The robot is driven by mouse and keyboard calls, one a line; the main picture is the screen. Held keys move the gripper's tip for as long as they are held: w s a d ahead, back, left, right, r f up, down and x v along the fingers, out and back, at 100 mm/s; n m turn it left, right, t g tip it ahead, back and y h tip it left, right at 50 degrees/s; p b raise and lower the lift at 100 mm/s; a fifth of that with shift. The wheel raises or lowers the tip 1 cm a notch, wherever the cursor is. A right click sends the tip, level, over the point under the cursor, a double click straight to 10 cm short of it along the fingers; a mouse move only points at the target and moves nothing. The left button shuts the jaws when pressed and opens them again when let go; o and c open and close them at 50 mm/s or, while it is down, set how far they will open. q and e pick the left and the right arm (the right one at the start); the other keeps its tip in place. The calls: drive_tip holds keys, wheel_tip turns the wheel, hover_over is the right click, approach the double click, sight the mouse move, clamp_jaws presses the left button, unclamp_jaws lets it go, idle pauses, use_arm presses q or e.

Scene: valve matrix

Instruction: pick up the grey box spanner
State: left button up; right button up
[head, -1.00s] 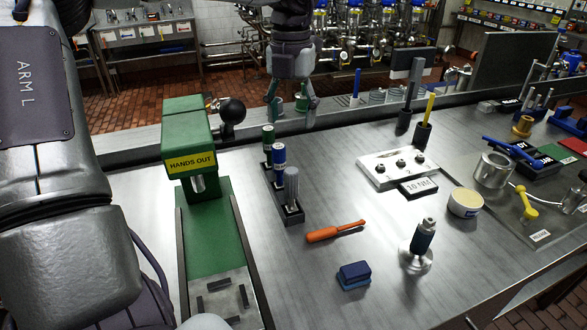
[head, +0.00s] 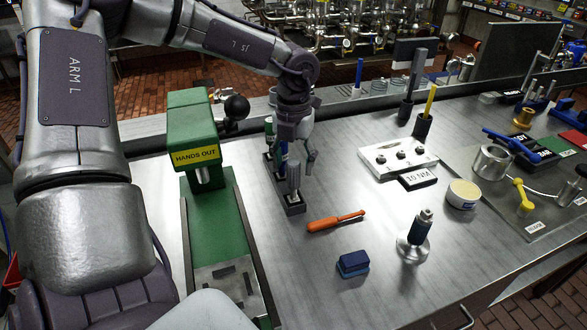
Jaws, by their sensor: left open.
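The grey box spanner (head: 293,182) stands upright in the front end of a dark narrow rack (head: 292,207). A blue spanner (head: 283,150) stands behind it, partly hidden by my left gripper. The green one seen earlier at the back of the rack is mostly hidden. My left gripper (head: 297,160) is open and points down over the rack, just behind and above the grey spanner. Its right finger hangs to the right of the rack. I see no clear contact with the grey spanner. My right gripper is not in view.
A green press (head: 192,125) labelled HANDS OUT stands left of the rack. An orange-handled tool (head: 335,220), a blue block (head: 353,264) and a metal stand with a dark grip (head: 415,240) lie to the right. A white torque block (head: 395,158) sits behind them.

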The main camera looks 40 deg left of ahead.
use_arm(q)
drive_tip(key=shift+f, duration=0.4)
drive_tip(key=shift+r, duration=0.1)
clamp_jaws()
drive_tip(key=shift+r, duration=0.1)
